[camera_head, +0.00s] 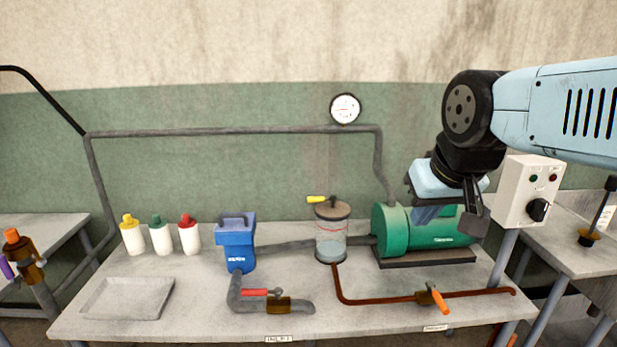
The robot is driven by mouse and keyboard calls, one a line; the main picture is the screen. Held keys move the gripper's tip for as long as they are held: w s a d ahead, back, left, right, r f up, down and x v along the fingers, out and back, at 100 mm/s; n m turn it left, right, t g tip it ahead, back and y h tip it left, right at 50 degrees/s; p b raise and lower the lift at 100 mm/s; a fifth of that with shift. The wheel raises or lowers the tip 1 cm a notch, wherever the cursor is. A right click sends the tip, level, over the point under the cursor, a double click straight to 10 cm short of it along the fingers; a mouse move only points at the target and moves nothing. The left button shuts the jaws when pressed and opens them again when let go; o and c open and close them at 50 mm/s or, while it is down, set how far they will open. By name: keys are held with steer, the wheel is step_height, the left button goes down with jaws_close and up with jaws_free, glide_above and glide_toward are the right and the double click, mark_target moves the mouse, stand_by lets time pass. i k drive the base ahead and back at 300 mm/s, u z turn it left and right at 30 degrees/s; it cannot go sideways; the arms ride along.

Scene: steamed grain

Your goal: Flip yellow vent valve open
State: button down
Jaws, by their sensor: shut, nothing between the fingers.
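The yellow vent valve handle (317,199) sits on top of the lid of a clear cylindrical vessel (331,240) in the middle of the bench. The handle lies about level and points left from a small dark stem. My gripper (474,222) is shut and empty. It hangs at the right, in front of the green pump (395,232), well to the right of the yellow handle and apart from it. My gripper and wrist hide part of the pump.
A red-handled valve (262,292) and an orange-handled valve (438,298) sit on pipes at the front. A blue unit (236,240), several bottles (160,236) and a grey tray (127,299) stand left. A control box (527,192) stands right; a gauge (345,108) hangs behind.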

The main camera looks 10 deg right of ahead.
mark_target(333, 199)
steer(key=u, duration=0.1)
steer(key=i, duration=0.9)
steer(key=u, duration=0.15)
